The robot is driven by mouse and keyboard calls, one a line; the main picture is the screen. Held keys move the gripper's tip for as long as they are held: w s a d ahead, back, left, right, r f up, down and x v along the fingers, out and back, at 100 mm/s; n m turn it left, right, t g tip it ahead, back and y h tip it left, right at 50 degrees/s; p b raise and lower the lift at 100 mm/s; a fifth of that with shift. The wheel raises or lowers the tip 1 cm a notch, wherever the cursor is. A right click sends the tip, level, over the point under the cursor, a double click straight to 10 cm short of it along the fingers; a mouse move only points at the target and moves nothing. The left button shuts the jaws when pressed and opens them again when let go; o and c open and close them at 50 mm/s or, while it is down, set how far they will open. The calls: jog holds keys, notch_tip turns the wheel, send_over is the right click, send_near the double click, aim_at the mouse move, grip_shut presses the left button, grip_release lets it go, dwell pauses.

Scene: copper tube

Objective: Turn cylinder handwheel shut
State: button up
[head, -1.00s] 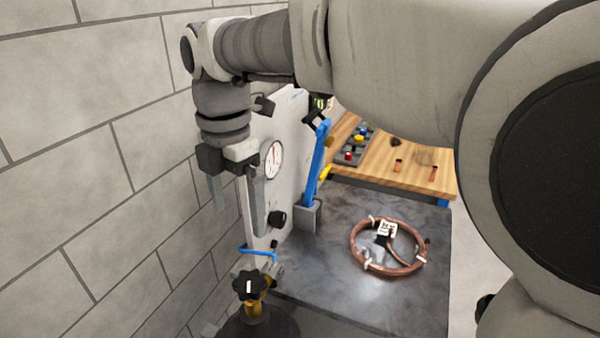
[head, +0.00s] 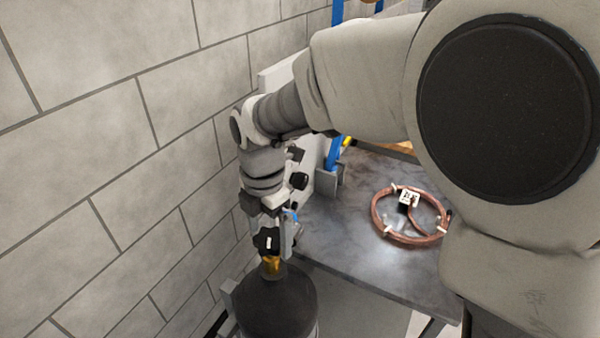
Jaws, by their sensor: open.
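The black cylinder handwheel (head: 267,241) sits on the brass valve (head: 271,265) at the top of the dark gas cylinder (head: 275,303), low in the head view. My gripper (head: 268,236) points down at the handwheel, with its fingers open. One finger shows at the right side of the handwheel; the other is hard to make out at the left. I cannot tell whether either finger touches it.
A dark bench (head: 345,240) stands right of the cylinder, carrying a copper tube coil (head: 378,225) with a white tag (head: 409,197). The block wall (head: 110,150) is close on the left. A panel with black knobs (head: 299,181) stands behind my gripper.

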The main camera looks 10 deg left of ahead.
jog(key=c, duration=1.2)
jog(key=shift+c, duration=0.2)
jog(key=shift+m, duration=0.3)
jog(key=m, duration=0.5)
jog(key=shift+p, duration=0.3)
jog(key=m, duration=0.6)
jog(key=shift+m, duration=0.4)
jog(key=m, duration=1.1)
jog(key=shift+b, duration=0.3)
jog(key=shift+r+m, duration=0.1)
jog(key=shift+m, duration=0.3)
